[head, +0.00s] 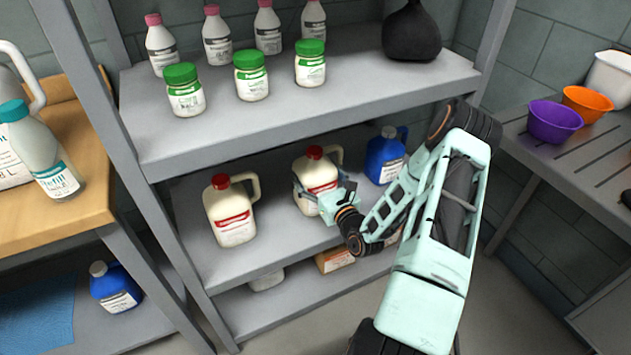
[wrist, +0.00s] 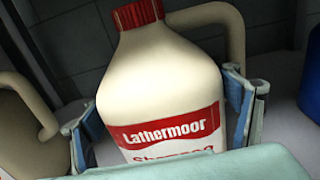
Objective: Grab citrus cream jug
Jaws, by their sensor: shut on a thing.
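A cream jug with a red cap and a red-banded label (head: 316,172) stands on the middle shelf. In the wrist view the same jug (wrist: 160,80) fills the middle, and its label reads "Lathermoor" with "Shampoo" partly cut off. My gripper (head: 322,197) has one finger on each side of this jug and is shut on it; the fingers also show in the wrist view (wrist: 165,125). A second, similar cream jug (head: 230,213) stands to its left on the same shelf. The word "citrus" is not readable on either jug.
A blue jug (head: 385,157) stands right of the held jug. The shelf above (head: 300,107) carries green-lidded jars and pink-capped bottles. Boxes (head: 334,259) lie on the shelf below. A grey upright (head: 150,215) bounds the rack's left side.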

